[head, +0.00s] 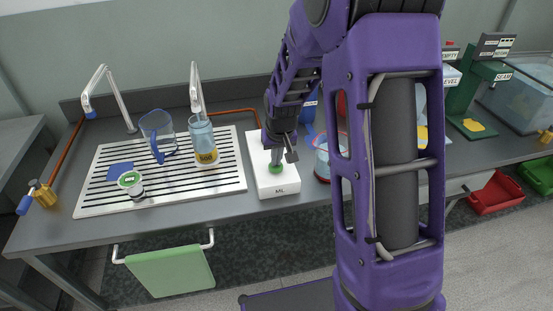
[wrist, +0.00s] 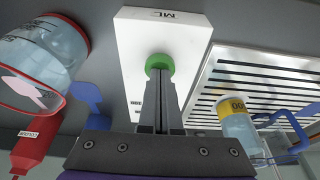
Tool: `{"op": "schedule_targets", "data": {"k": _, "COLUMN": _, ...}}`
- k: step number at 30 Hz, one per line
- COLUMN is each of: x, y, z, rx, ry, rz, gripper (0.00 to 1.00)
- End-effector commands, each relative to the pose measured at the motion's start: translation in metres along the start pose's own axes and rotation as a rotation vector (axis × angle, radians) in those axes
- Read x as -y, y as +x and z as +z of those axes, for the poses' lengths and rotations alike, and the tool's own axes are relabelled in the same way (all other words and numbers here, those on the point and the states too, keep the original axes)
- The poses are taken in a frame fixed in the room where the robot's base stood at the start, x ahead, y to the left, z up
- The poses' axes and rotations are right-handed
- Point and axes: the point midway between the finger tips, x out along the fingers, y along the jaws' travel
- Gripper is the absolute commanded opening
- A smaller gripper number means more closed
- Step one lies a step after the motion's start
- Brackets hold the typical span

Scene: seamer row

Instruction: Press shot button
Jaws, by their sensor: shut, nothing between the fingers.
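A white box (head: 279,188) marked "ML" stands on the grey bench, right of the draining rack. A round green button (head: 275,170) sits on its top. My gripper (head: 275,162) points down at the button with its fingers together and empty. In the wrist view the closed fingertips (wrist: 160,74) overlap the green button (wrist: 159,61), partly hiding it. I cannot tell whether they touch it or whether the button is pressed in. The white box (wrist: 186,38) also fills the upper middle of the wrist view.
The slatted metal rack (head: 95,187) holds a clear jug (head: 163,125), a labelled bottle (head: 202,137) and a small green-topped jar (head: 130,181). A clear container (head: 322,163) stands close right of the box. My arm hides much of the bench to the right.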

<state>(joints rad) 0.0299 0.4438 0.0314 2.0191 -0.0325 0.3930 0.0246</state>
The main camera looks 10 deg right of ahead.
Motion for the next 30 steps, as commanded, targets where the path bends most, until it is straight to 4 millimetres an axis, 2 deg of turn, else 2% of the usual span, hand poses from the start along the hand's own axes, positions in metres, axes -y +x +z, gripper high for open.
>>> {"op": "schedule_targets", "data": {"k": 1, "x": 0.0, "y": -0.014, "z": -0.006, "rx": -0.003, "ry": 0.0, "rz": 0.0, "gripper": 0.0}}
{"op": "schedule_targets", "data": {"k": 4, "x": 0.001, "y": -0.036, "z": -0.016, "rx": -0.006, "ry": -0.001, "rz": 0.0, "gripper": 0.0}}
{"op": "schedule_targets", "data": {"k": 15, "x": 0.0, "y": -0.109, "z": -0.015, "rx": -0.01, "ry": 0.001, "rz": 0.0, "gripper": 0.0}}
{"op": "schedule_targets", "data": {"k": 21, "x": 0.0, "y": -0.126, "z": -0.015, "rx": -0.008, "ry": 0.0, "rz": 0.0, "gripper": 0.0}}
{"op": "schedule_targets", "data": {"k": 30, "x": 0.0, "y": -0.129, "z": -0.014, "rx": -0.007, "ry": 0.0, "rz": 0.0, "gripper": 0.0}}
